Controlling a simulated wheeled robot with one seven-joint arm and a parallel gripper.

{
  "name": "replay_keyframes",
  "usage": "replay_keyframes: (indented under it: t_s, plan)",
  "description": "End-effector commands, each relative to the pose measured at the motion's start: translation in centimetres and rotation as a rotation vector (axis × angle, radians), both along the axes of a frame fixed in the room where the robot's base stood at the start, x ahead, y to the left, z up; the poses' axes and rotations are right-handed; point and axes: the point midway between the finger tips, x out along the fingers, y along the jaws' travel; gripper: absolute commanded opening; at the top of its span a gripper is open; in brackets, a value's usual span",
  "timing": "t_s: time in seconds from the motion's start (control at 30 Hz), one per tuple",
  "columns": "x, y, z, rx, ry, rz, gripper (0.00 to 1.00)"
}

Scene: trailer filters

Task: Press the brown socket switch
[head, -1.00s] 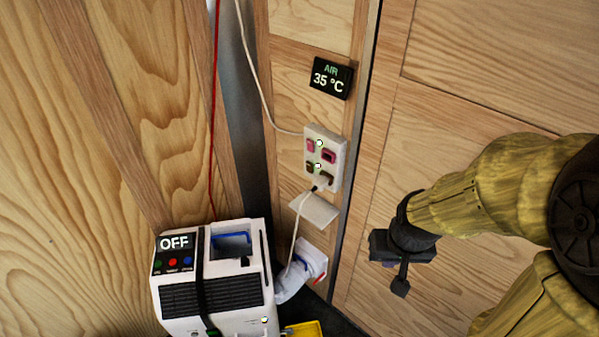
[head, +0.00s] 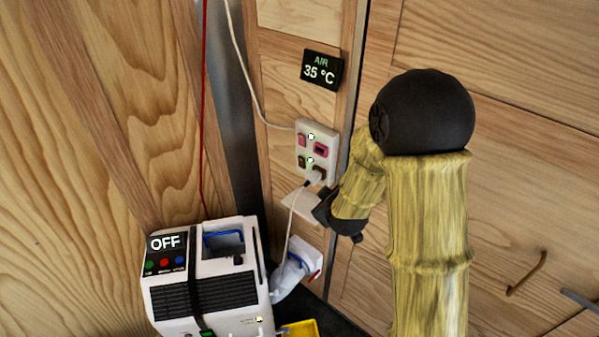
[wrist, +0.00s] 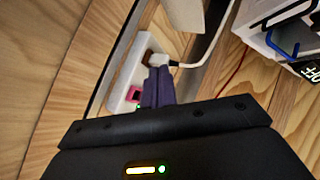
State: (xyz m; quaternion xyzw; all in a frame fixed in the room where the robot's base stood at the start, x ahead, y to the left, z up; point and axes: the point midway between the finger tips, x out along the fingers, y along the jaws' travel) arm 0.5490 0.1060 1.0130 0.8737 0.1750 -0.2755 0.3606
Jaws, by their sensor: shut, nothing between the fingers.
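The white socket panel (head: 329,137) is on the wooden wall and also shows in the wrist view (wrist: 122,75). The brown switch (head: 302,161) is at its lower left, below a pink switch (head: 301,141). My gripper (head: 322,208) is just below and right of the panel in the head view. In the wrist view its dark fingers (wrist: 158,78) are together and empty, overlapping the panel. Contact cannot be told.
A white machine (head: 207,275) reading OFF stands at lower left. The plug's white cord (head: 290,225) hangs below the panel. A white shelf-like piece (head: 297,207) is under the panel, beside my gripper. A black display (head: 322,70) reads AIR 35 °C above.

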Motion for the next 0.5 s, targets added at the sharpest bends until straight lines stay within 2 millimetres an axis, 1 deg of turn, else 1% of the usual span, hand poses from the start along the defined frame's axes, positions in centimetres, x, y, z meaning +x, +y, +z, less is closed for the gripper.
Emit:
replay_keyframes:
  t_s: [0.03, 0.1, 0.23, 0.37, 0.5]
  plan:
    - [0.9, 1.1, -1.2, -0.046, -0.054, 0.042, 0.0]
    - [2.2, 2.3, -2.0, -0.121, -0.148, 0.097, 0.0]
    - [3.9, 4.6, -3.4, -0.275, -0.325, 0.177, 0.0]
    - [4.6, 6.8, -4.8, -0.448, -0.496, 0.232, 0.0]
    - [4.3, 8.7, -6.1, -0.637, -0.663, 0.26, 0.0]
